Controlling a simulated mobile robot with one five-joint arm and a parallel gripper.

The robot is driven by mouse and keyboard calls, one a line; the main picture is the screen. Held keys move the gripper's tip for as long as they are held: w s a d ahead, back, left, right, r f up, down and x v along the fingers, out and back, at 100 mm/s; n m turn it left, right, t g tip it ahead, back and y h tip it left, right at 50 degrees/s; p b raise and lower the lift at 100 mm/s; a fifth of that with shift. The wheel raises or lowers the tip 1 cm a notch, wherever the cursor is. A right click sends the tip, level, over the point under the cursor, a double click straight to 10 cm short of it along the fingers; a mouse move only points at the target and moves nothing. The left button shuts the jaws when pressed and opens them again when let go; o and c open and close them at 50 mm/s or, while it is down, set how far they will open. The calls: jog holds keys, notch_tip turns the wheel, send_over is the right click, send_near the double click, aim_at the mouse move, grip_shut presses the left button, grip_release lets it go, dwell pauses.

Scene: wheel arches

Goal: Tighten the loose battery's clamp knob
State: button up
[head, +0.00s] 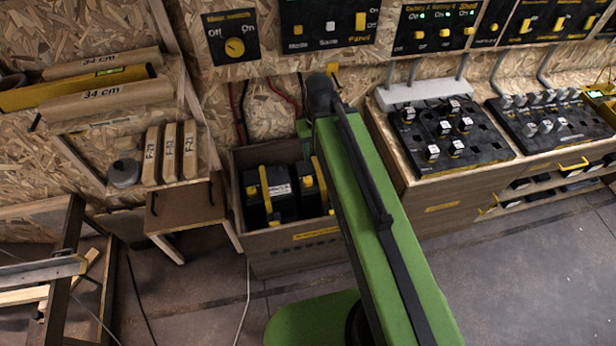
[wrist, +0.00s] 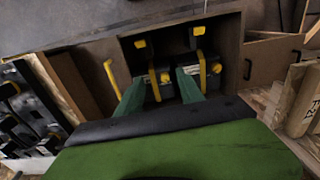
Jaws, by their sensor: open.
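Two dark batteries stand side by side in a wooden box (head: 290,254). In the head view, the left battery (head: 282,208) shows a yellow bar and a white label; the right battery (head: 310,198) is partly behind my green arm. In the wrist view, yellow upright handles (wrist: 202,75) and small round yellow knobs are at the batteries. One knob (wrist: 165,78) shows between my fingers, another (wrist: 216,68) right of them. I cannot tell which clamp is loose. My gripper (wrist: 160,77) is open and empty, its green fingers pointing towards the box. The head view hides the gripper.
A small wooden stool (head: 185,208) stands left of the box. A wooden cabinet with black panels (head: 450,135) stands right. Switch panels (head: 230,37) hang on the wall above. Cables hang behind the box, and a white cord lies on the floor in front.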

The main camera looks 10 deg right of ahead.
jog(key=shift+o, duration=1.2)
jog(key=w+f+n+b, duration=0.5)
jog(key=w+f+b, duration=0.3)
jog(key=f+b, duration=0.2)
jog(key=shift+d+f+n, duration=0.35)
jog(key=shift+f+n, duration=0.05)
jog(key=shift+f, duration=0.1)
jog(key=n+b, duration=0.6)
jog(key=b, duration=0.1)
send_over(308, 180)
notch_tip(308, 180, down, 7)
jog(key=shift+n, duration=0.3)
notch_tip(308, 180, down, 17)
jog(key=b, duration=1.7)
jog(key=shift+w, duration=0.1)
jog(key=shift+r, duration=0.1)
